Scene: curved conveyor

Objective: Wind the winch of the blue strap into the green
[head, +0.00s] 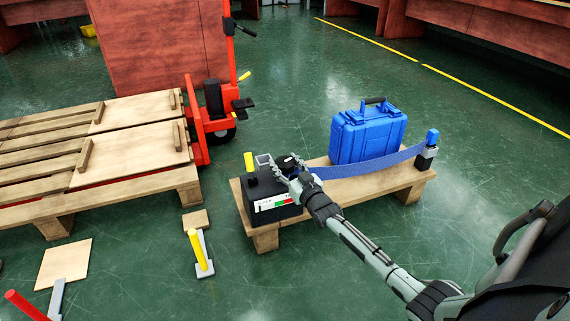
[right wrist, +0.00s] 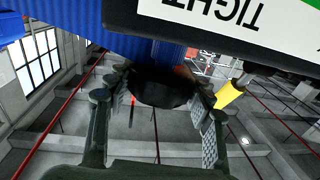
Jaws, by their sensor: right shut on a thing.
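The winch (head: 262,190) is a black box at the left end of a low wooden pallet. Its front label (head: 272,204) has white, red and green parts; the reading cannot be made out. In the right wrist view the label (right wrist: 215,18) shows the word TIGHT upside down beside green. The blue strap (head: 370,167) runs from the winch to a blue-topped black post (head: 428,150). My right gripper (head: 277,163) is at the winch's top, shut on a dark rounded part (right wrist: 160,88), probably its crank knob. A yellow handle (head: 249,161) stands beside it. My left gripper is out of view.
A blue case (head: 368,132) stands on the pallet (head: 405,180) behind the strap. A larger pallet (head: 100,155) and a red pallet truck (head: 215,115) are at left. Floor to the right is clear.

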